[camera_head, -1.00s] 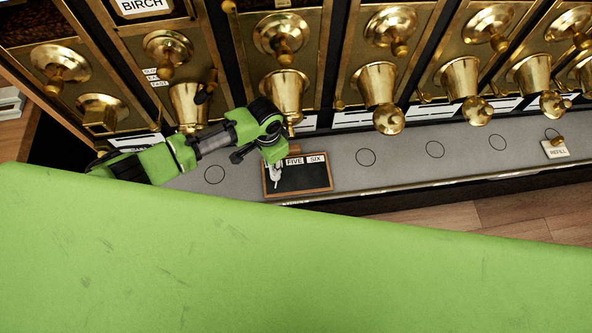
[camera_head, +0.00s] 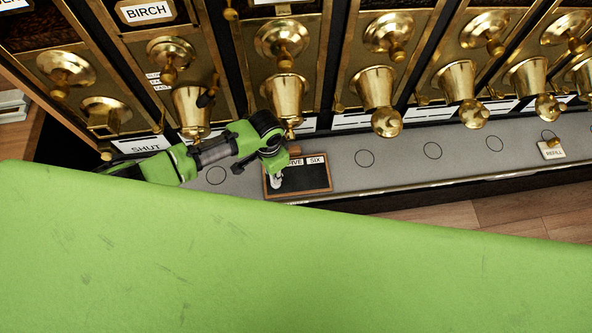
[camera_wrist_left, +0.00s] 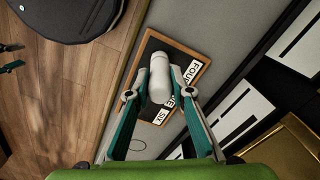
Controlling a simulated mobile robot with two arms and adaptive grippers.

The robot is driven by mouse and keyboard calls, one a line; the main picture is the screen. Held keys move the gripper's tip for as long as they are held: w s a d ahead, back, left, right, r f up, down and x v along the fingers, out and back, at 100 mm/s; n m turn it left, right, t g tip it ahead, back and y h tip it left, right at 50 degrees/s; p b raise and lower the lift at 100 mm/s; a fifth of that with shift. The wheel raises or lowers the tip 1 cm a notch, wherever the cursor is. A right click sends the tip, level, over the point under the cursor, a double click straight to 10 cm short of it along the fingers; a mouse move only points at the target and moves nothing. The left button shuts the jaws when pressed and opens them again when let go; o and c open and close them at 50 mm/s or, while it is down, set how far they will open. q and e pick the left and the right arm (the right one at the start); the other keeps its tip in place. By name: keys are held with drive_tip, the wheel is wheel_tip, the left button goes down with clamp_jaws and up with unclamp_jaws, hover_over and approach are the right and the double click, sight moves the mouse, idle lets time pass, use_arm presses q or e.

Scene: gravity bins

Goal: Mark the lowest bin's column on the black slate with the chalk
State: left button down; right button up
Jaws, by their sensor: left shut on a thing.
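The black slate (camera_head: 308,184) has a wooden frame and lies on the grey ledge below the brass spouts. It also shows in the left wrist view (camera_wrist_left: 172,48), with white labels FOUR, FIVE and SIX along one side. My left gripper (camera_head: 277,174) is over the slate's left part. It is shut on a white chalk stick (camera_wrist_left: 160,72), its fingers on either side. The chalk is over the slate's black face; I cannot tell if it touches. A short pale streak shows near the chalk's far end, unclear what. My right gripper is not in view.
Several bins with brass spouts (camera_head: 375,88) stand behind the ledge (camera_head: 395,157). A REFILL card (camera_head: 551,150) with a brass knob stands at the right. A SHUT card (camera_head: 140,146) is at the left. A large green surface (camera_head: 250,260) fills the foreground.

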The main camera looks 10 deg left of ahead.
use_arm(q)
drive_tip(key=shift+s+d+f+p, duration=0.15)
drive_tip(key=shift+s+p, duration=0.1)
drive_tip(key=shift+s, duration=0.25)
drive_tip(key=shift+s+d+r+p, duration=0.15)
drive_tip(key=shift+s+p, duration=0.1)
drive_tip(key=shift+s, duration=0.2)
drive_tip(key=shift+f, duration=0.15)
wheel_tip(320, 180, up, 6)
drive_tip(key=p, duration=0.6)
drive_tip(key=shift+w, duration=0.1)
